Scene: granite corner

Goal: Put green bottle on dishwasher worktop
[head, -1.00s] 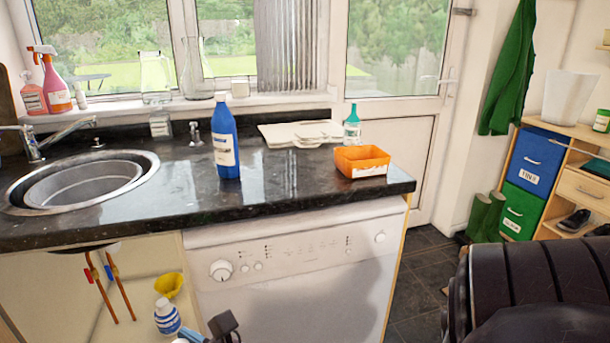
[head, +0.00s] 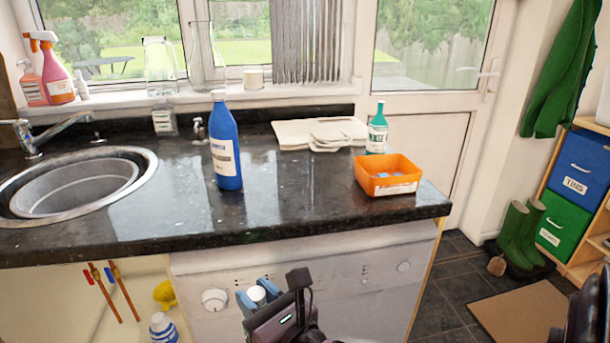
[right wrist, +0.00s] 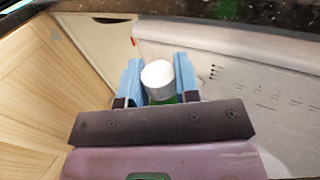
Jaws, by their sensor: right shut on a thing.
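My right gripper (head: 258,297) is in front of the dishwasher's control panel, below the worktop edge. Its blue fingers are shut on a bottle with a white cap (head: 257,293). In the right wrist view the cap of this green bottle (right wrist: 158,74) stands up between the fingers (right wrist: 158,82), with a strip of green under it. The rest of the bottle is hidden by the gripper. The dark speckled dishwasher worktop (head: 290,205) is above and behind the gripper, over the white dishwasher (head: 340,285).
On the worktop stand a blue bottle (head: 225,145), an orange box (head: 388,176), white boards (head: 320,133) and a teal bottle (head: 377,130). The sink (head: 75,185) is at left. Worktop is clear between the blue bottle and the orange box. The cupboard below the sink stands open.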

